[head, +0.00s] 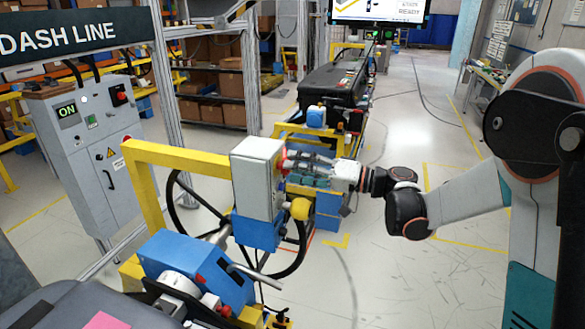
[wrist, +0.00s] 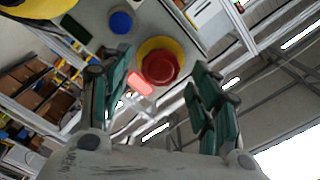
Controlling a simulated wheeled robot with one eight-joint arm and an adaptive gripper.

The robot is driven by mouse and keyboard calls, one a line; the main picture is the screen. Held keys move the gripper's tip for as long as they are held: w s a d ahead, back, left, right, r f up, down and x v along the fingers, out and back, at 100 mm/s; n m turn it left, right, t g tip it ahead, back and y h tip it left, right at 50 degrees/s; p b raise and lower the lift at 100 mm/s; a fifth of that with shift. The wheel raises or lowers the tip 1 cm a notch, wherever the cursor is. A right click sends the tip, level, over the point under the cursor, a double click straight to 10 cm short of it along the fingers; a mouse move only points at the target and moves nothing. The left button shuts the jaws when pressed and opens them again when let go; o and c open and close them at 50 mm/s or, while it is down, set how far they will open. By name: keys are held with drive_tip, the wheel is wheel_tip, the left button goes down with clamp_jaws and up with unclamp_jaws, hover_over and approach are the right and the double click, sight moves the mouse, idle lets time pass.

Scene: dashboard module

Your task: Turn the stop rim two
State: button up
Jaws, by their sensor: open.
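The stop button is a red round knob (wrist: 160,66) with a yellow rim (wrist: 174,43) on a grey control box, seen in the wrist view. In the head view the grey-white box (head: 257,178) stands on a blue base, and a bit of red shows on its right side. My gripper (head: 300,165) is at that side, reaching in from the right. In the wrist view its two teal fingers are open, one on each side of the red knob, with nothing between them. I cannot tell whether they touch it.
A blue button (wrist: 121,21) and a lit red lamp (wrist: 140,83) sit beside the knob. A black steering wheel (head: 182,205), a yellow frame (head: 190,160) and a yellow ball-like part (head: 300,208) are close to the box. The floor to the right is clear.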

drive_tip(key=shift+x, duration=0.85)
